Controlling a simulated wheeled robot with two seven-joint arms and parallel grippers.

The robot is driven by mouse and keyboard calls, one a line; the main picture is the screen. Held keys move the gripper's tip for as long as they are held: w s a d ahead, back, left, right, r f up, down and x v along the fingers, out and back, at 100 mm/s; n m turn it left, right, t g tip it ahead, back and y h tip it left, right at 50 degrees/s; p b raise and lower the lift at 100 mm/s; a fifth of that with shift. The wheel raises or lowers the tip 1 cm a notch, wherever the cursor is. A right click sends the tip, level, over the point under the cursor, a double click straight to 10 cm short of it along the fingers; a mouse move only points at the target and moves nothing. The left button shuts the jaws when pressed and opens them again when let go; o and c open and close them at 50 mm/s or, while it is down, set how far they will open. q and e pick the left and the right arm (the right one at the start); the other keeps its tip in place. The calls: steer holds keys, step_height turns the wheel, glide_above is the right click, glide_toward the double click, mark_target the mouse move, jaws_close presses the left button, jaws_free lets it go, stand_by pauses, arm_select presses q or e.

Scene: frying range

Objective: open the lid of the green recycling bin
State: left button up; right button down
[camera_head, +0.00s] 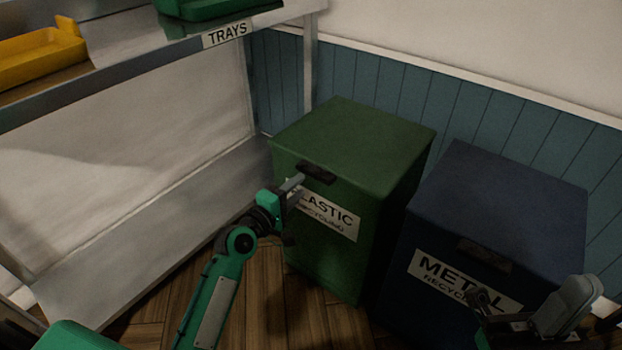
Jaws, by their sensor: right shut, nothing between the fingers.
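The green recycling bin (340,240) stands against the blue panelled wall, with a white plastic recycling label (340,219) on its front. Its flat green lid (352,137) is down. A dark handle (317,174) sits at the lid's front edge. My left gripper (298,184) is at the front of the bin, with its fingertips just at the left end of the handle. I cannot tell whether they touch it or how far apart they are. My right gripper (522,312) is at the lower right, in front of the blue metal bin, shut and empty, apart from the green bin.
The dark blue metal recycling bin (510,200) stands close on the right of the green bin, its lid down. At left is a metal shelf unit marked trays (227,34), holding a yellow tray (40,55) and a green tray (215,8). Wooden floor (310,322) shows in front.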

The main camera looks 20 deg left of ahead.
mark_target(311, 176)
arm_select(q)
steer(key=shift+b+x, duration=0.6)
steer(key=shift+x, duration=2.45)
steer(key=shift+f, duration=0.1)
jaws_close()
